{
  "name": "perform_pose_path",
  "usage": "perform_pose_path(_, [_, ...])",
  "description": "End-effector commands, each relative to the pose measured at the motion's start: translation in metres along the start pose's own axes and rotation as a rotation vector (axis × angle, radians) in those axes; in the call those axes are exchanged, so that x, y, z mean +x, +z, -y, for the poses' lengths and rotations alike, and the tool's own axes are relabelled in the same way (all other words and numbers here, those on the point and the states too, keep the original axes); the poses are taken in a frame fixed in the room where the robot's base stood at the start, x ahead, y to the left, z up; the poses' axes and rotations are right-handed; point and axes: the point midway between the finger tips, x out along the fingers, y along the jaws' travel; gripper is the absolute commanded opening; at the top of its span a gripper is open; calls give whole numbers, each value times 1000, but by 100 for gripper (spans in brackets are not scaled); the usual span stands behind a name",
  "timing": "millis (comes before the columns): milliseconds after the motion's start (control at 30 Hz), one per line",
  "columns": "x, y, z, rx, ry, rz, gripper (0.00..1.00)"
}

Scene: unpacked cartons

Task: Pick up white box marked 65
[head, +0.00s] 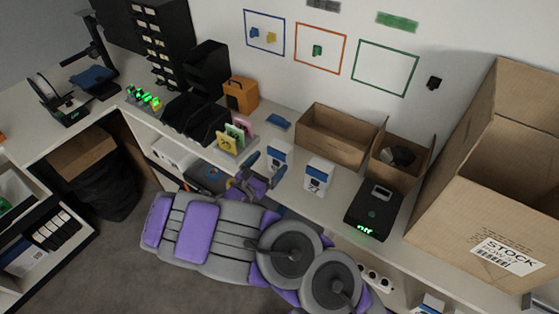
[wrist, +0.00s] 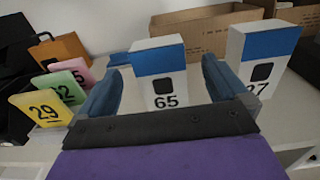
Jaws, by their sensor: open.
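The white box marked 65 (wrist: 160,85) stands upright on the bench, with a blue band on top and a black square on its front. It also shows in the head view (head: 279,159). My gripper (wrist: 156,82) is open, with one blue finger on each side of the box in the wrist view. Its base hides the lower edge of the box. In the head view my gripper (head: 263,169) is at the bench edge, just left of and in front of the box. I cannot tell whether the fingers touch it.
A similar white box ending in 7 (wrist: 258,65) stands to the right, close to the right finger. Yellow, green and pink number cards (wrist: 45,108) stand to the left. Open cartons (head: 335,142) are behind. A black scale-like device (head: 373,212) sits farther right.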

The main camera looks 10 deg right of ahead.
Motion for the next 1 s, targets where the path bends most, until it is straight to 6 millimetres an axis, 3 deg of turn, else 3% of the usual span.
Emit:
perform_pose_path(100, [18,-1,1,1,-4,0,100])
perform_pose_path(367, [34,-1,-1,0,0,2,100])
perform_pose_path(700, [78,-4,-4,-1,-3,3,100])
perform_pose_path(1000, [80,-3,-5,-1,0,3,99])
